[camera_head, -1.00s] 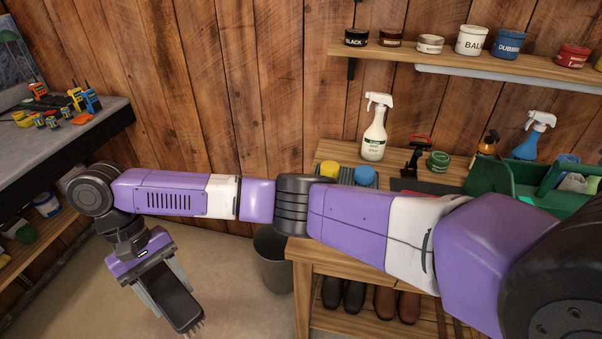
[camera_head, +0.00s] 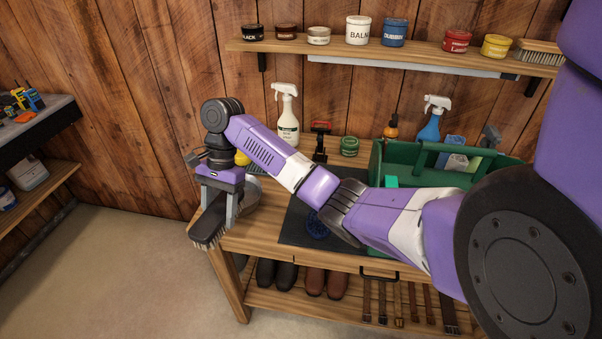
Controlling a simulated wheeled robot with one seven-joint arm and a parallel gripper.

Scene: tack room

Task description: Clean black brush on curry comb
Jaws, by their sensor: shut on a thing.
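My gripper (camera_head: 217,208) is shut on the black brush (camera_head: 208,230), which has a dark back and pale bristles pointing down. It holds the brush tilted at the left front end of the wooden bench (camera_head: 262,236). I cannot tell the brush's exact height over the bench edge. A round blue toothed thing, which looks like the curry comb (camera_head: 317,226), lies on the dark mat (camera_head: 297,215), to the right of the brush and apart from it. My forearm partly hides the mat and passes close to the blue thing.
A green tote (camera_head: 393,160) stands at the bench's right. A white spray bottle (camera_head: 287,118), a blue one (camera_head: 430,122) and a green tin (camera_head: 349,147) stand at the back. Jars line the wall shelf (camera_head: 300,46). Boots (camera_head: 278,273) sit below. Open floor lies left.

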